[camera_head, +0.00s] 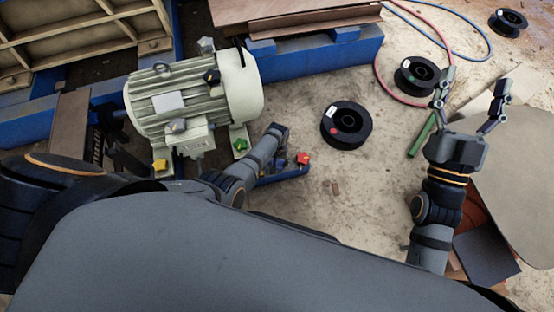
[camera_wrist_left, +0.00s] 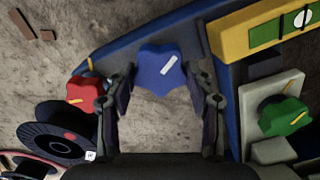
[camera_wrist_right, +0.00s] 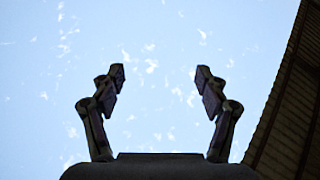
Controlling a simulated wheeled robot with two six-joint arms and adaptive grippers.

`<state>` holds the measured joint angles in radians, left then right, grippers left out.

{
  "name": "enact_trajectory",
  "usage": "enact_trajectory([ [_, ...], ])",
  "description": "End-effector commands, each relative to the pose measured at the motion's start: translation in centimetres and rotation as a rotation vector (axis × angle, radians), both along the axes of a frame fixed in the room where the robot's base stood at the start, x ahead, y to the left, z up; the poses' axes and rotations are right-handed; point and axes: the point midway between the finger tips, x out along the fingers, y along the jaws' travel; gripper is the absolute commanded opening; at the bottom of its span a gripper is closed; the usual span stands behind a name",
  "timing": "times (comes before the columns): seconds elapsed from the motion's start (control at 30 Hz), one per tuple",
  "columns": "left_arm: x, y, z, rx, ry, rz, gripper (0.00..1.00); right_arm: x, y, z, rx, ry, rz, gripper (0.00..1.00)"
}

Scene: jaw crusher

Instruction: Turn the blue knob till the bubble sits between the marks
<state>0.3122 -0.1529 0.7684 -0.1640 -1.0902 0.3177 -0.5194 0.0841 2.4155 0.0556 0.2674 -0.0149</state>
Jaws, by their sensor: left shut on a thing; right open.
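The blue star-shaped knob (camera_wrist_left: 158,68), with a white pointer line, sits between the fingers of my left gripper (camera_wrist_left: 163,76), which is shut on it. In the left wrist view a yellow level (camera_wrist_left: 236,42) with a green vial (camera_wrist_left: 266,32) stands at the upper right, cut off by the frame edge. Its pale bubble (camera_wrist_left: 302,18) appears to lie across a dark mark, with another mark to its left. In the head view my left arm hides the blue knob. My right gripper (camera_head: 474,86) is open and empty, raised at the right; the right wrist view shows only sky between its fingers.
A red knob (camera_wrist_left: 82,93) is left of the blue knob and a green knob (camera_wrist_left: 284,116) is right of it. A cream motor (camera_head: 190,95) stands behind my left arm. Black spools (camera_head: 346,125) and hoses (camera_head: 425,22) lie on the floor.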

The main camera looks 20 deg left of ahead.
Motion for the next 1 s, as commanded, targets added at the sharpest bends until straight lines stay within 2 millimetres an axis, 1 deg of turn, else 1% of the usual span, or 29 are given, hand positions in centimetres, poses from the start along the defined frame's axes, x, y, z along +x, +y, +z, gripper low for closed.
enact_trajectory([
  [0.1,0.1,0.1,0.2,0.002,-0.001,-0.095,0.22,1.3,-0.1,-3.6,0.004,0.169,-0.002,0.75],
  [0.2,0.1,0.0,0.2,0.002,-0.001,-0.182,0.22,2.0,-0.1,-6.8,0.007,0.303,-0.002,0.75],
  [0.3,0.1,0.0,0.2,0.002,-0.001,-0.264,0.22,2.2,-0.1,-9.5,0.01,0.41,-0.001,0.75],
  [0.4,0.1,0.0,0.1,0.001,-0.002,-0.337,0.22,2.2,-0.1,-11.7,0.01,0.496,-0.001,0.75],
  [0.5,0.1,-0.1,0.1,0.001,-0.002,-0.399,0.22,2.1,-0.1,-13.4,0.011,0.563,0.001,0.75],
  [0.7,0.1,-0.1,0.1,0.001,-0.003,-0.487,0.22,1.7,0.0,-15.5,0.013,0.649,0.004,0.75],
  [0.8,0.1,-0.1,0.0,0.001,-0.003,-0.515,0.22,1.6,0.0,-16.2,0.013,0.675,0.004,0.75],
  [1.0,0.1,-0.1,0.0,0.001,-0.002,-0.541,0.22,1.5,0.0,-16.8,0.013,0.699,0.005,0.75],
])
